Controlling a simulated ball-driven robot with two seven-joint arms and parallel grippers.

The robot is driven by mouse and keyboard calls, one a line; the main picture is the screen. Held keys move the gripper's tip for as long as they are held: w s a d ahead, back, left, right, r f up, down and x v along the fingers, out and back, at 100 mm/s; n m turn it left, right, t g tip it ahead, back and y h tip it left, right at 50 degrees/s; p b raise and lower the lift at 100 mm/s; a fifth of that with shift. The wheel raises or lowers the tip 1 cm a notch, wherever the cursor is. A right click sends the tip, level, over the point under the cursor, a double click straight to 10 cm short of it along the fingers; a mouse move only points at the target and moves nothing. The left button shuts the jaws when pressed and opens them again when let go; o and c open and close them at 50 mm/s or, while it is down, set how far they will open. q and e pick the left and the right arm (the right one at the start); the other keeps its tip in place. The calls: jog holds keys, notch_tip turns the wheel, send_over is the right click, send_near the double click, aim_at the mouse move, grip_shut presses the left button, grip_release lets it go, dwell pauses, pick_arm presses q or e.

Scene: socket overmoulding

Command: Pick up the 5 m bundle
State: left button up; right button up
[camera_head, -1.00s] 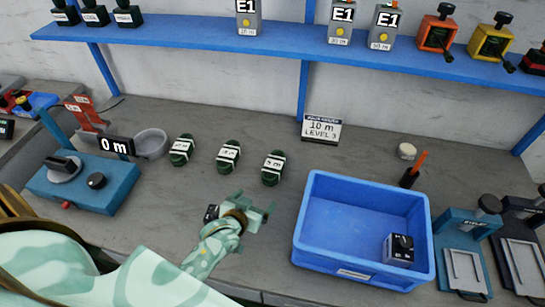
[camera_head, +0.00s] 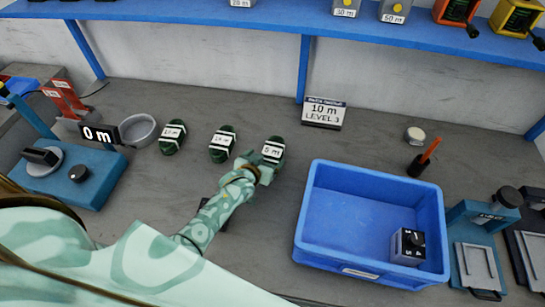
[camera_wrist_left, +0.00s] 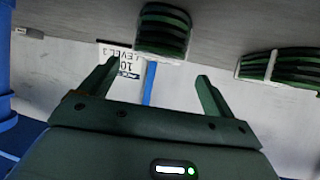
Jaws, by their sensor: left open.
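The 5 m bundle (camera_head: 273,150) is a dark green coil with white bands and a "5 m" label. It lies on the grey bench, rightmost in a row of three. My left gripper (camera_head: 262,165) is at its near side in the head view and hides part of it. In the left wrist view the open fingers (camera_wrist_left: 157,75) point towards a green coil (camera_wrist_left: 163,32), which lies just beyond the tips, between their lines. I cannot tell whether they touch it. My right gripper is not in view.
Two similar bundles (camera_head: 222,144) (camera_head: 172,137) lie to the left. A blue crate (camera_head: 330,262) holding a small dark box (camera_head: 408,246) stands to the right. A "10 m LEVEL 3" sign (camera_head: 323,113) stands behind. A grey dish (camera_head: 137,130) and a "0 m" device (camera_head: 75,185) are at left.

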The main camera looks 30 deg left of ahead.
aim_at(271, 152)
pick_arm(q)
jog(key=b+x, duration=0.2)
jog(key=x, duration=0.3)
jog(key=shift+w+b, duration=0.2)
jog(key=shift+b, duration=0.1)
jog(key=shift+r, duration=0.1)
jog(key=c, duration=1.2)
jog(key=shift+o, duration=0.2)
jog(key=shift+r, duration=0.1)
